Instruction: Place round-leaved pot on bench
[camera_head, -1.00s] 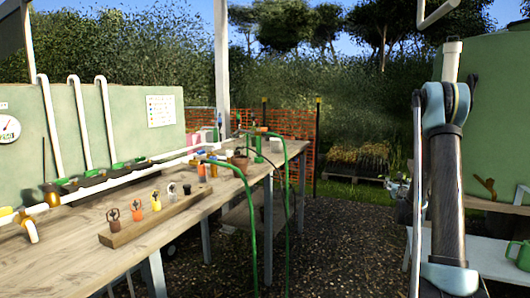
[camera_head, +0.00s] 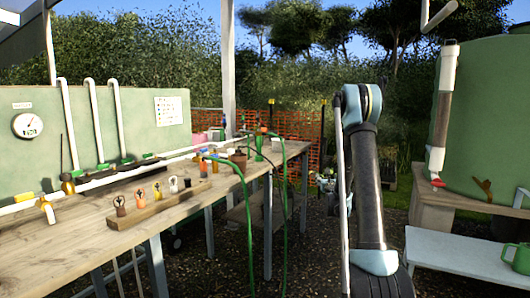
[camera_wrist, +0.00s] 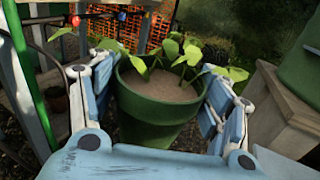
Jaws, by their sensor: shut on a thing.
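A green pot (camera_wrist: 158,110) of pale soil with several broad-leaved seedlings (camera_wrist: 180,52) fills the middle of the wrist view. My gripper (camera_wrist: 160,62) is shut on it, with one pale blue finger along each side. The pot looks upright and held in the air. In the head view my own arm covers most of the gripper and pot; a small part may show left of the arm, too small to tell. The long wooden bench (camera_head: 105,237) runs along the left of the head view, left of my arm and apart from it.
On the bench stand a wooden block (camera_head: 160,205) with coloured fittings, a white pipe run and a brown pot (camera_head: 238,160). Green hoses (camera_head: 247,215) hang off its right edge.

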